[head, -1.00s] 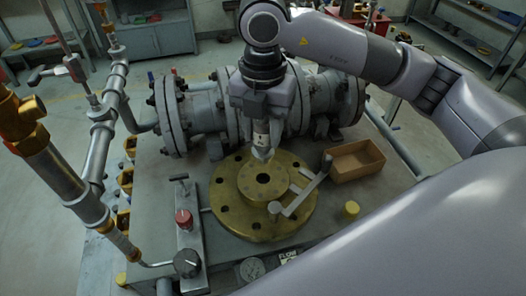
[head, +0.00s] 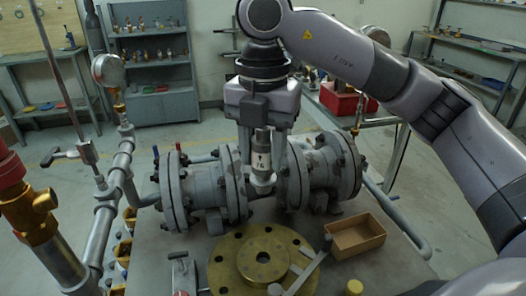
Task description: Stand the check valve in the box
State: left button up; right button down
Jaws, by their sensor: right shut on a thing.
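The check valve (head: 262,163) is a small pale grey cylinder with an arrow and markings on its side and a wider lower end. My right gripper (head: 262,146) is shut on it, pointing down, and holds it roughly upright in front of the large grey pipe valve. The box (head: 358,252) is an open brown tray on the bench, to the right of and lower in the picture than the held valve. The box looks empty. My left gripper is not in view.
A brass flange (head: 228,276) with bolt holes lies left of the box, with a grey lever-like tool (head: 306,274) across its right side. A small yellow cylinder (head: 354,287) is below the box. The grey flanged pipe (head: 205,187) stands behind.

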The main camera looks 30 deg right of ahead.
jog(key=shift+r+p, duration=0.45)
jog(key=shift+r, duration=0.2)
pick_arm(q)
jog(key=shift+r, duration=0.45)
pick_arm(e)
jog(key=shift+r, duration=0.95)
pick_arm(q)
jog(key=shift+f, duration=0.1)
